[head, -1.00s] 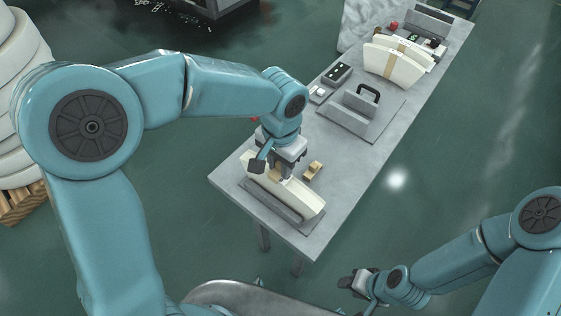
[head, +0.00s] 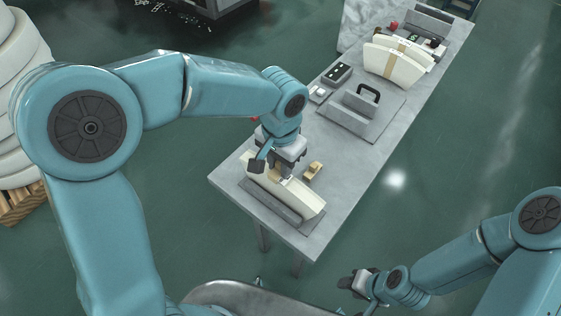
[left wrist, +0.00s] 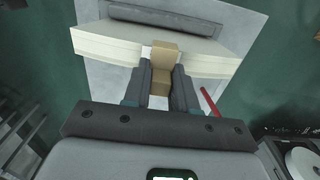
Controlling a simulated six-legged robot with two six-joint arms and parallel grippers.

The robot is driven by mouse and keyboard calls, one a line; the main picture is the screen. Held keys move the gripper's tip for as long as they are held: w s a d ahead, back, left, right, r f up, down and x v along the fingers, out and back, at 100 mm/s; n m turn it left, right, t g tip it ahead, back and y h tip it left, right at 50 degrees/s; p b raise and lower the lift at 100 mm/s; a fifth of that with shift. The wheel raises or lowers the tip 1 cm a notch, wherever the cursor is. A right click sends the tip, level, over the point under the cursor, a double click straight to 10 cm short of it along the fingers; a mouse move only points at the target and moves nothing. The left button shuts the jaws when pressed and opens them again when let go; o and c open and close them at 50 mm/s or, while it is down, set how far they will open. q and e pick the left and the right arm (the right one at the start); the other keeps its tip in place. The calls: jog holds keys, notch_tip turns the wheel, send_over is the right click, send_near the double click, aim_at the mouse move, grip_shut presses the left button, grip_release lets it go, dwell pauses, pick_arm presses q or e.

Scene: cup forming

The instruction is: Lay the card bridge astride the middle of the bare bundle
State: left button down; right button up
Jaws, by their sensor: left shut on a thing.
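The bare bundle (head: 300,196), a cream curved stack, lies at the near end of the table against a grey upright plate. It also shows across the top of the left wrist view (left wrist: 105,48). My left gripper (head: 281,177) points down at the middle of the bundle. Its fingers are shut on the tan card bridge (left wrist: 161,77), which overlaps the bundle's middle in the left wrist view. I cannot tell whether it rests on the bundle. In the head view the fingers mostly hide it. My right gripper (head: 352,284) is away from the table, its jaw opening unclear.
Farther back are a grey fixture with a black handle (head: 368,92), a dark box (head: 337,75) and a banded cream bundle (head: 385,66). The table's right strip is clear.

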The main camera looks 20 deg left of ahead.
pick_arm(q)
jog(key=shift+f, duration=0.15)
jog(key=shift+f+b, duration=0.35)
jog(key=shift+b, duration=0.1)
jog(key=shift+f+b, duration=0.35)
jog(key=shift+f, duration=0.1)
jog(key=c, duration=0.8)
grip_release()
notch_tip(320, 180, up, 16)
jog(key=shift+r+p, duration=0.2)
jog(key=shift+p, duration=0.25)
jog(key=shift+s, duration=0.1)
